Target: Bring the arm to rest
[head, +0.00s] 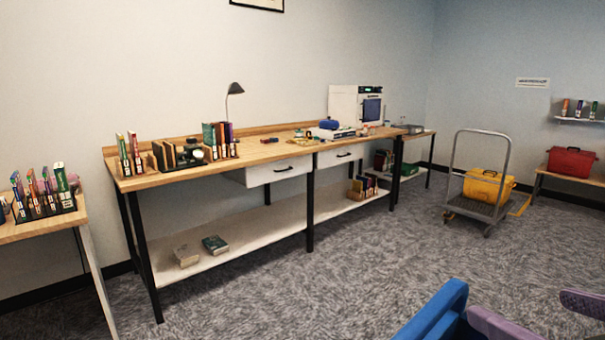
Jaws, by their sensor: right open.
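My right gripper (520,304) is at the bottom right of the head view, partly cut off by the lower edge. Purple parts of it show beside a blue part of my arm. It is open, with grey carpet showing between the purple parts, and I see nothing held there. It is in the foreground, apart from the furniture. My left gripper is not in view.
A long wooden workbench (265,152) with books and tools stands along the wall. A side table (20,228) is at left. A cart (476,206) carries a yellow bin (490,186). A red bin (571,163) sits at right. The middle carpet is clear.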

